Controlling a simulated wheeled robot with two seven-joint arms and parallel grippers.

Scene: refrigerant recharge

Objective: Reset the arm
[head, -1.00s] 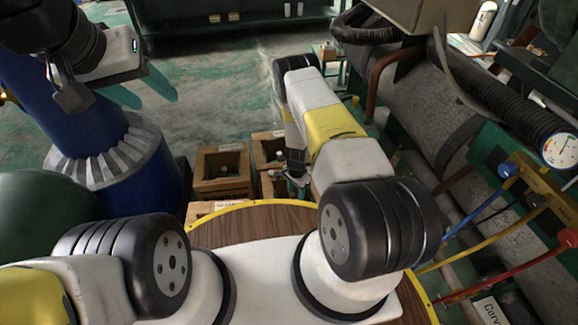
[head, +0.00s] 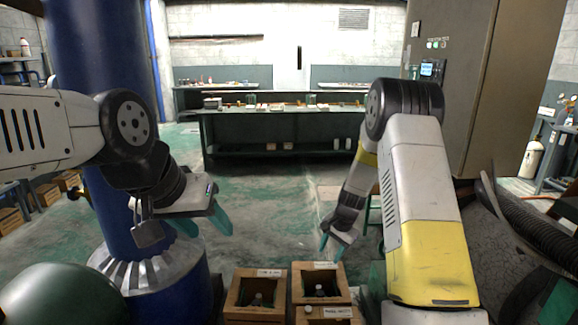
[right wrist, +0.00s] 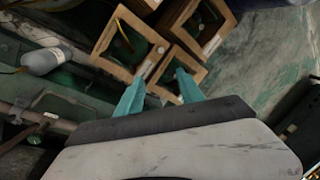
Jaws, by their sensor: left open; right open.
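My left gripper (head: 207,222) is in the head view at left, in front of the blue column. Its two teal fingers are apart and nothing is between them. My right gripper (head: 333,243) hangs low at centre right in the head view, seen small and partly from the side. In the right wrist view its teal fingers (right wrist: 158,90) are spread and empty, pointing toward the wooden crates. The fingers appear apart from the crates.
Wooden crates (head: 317,267) with bottles inside stand at bottom centre. A blue column (head: 95,140) is at left and a dark green rounded tank (head: 55,295) at bottom left. A tall grey cabinet (head: 460,80) and black hose (head: 525,217) are at right. Open floor (head: 262,190) leads to a workbench (head: 280,128).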

